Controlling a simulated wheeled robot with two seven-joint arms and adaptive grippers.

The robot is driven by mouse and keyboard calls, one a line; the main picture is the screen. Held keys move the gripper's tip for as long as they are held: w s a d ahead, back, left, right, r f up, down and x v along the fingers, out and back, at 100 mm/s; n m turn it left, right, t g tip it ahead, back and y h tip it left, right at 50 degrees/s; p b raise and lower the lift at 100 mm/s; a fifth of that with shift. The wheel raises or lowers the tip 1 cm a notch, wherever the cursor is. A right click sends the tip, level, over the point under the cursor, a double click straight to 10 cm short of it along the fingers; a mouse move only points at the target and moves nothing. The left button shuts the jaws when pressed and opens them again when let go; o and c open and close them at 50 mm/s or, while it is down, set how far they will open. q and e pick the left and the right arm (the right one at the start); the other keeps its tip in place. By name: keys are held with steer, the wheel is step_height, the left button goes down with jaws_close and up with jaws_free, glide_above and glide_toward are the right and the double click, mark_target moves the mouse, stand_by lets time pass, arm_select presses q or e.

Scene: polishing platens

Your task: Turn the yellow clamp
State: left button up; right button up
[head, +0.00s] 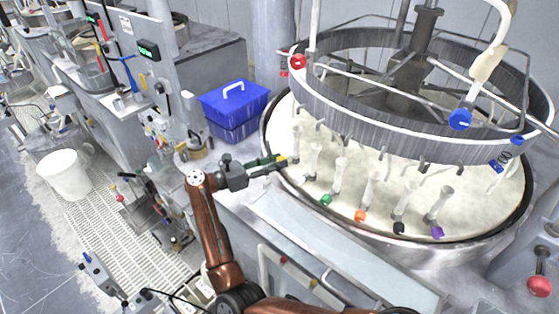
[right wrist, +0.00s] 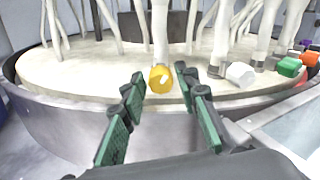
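The yellow clamp (right wrist: 161,79) is a small rounded knob at the foot of a white post on the platen's near rim. In the head view only a bit of the yellow clamp (head: 283,161) shows at my gripper's tip. My right gripper (head: 274,160) reaches in level from the left to the rim. In the right wrist view its green-padded fingers (right wrist: 162,88) are spread, one on each side of the clamp, with a gap on both sides. The clamp sits between the fingertips or just beyond them; I cannot tell exactly. My left gripper is not in view.
A white clamp (right wrist: 240,74) stands close right of the fingers. Green (head: 326,199), orange (head: 360,216), black (head: 399,227) and purple (head: 437,232) clamps follow along the round platen (head: 480,222). A blue box (head: 234,108) stands behind my gripper. A large ring (head: 390,125) hangs above.

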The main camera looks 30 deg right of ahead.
steer(key=shift+d, duration=0.55)
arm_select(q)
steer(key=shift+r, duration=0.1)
arm_select(e)
jaws_close()
steer(key=m+b, duration=0.2)
steer(key=b, duration=0.3)
steer(key=m+b, duration=0.3)
steer(key=b, duration=0.2)
steer(key=shift+f, duration=0.35)
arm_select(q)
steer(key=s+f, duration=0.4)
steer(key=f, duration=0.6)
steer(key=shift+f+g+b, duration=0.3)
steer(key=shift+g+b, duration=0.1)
arm_select(e)
steer(key=shift+r+m, duration=0.3)
steer(key=shift+m, duration=0.1)
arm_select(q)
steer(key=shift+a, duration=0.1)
arm_select(e)
jaws_free()
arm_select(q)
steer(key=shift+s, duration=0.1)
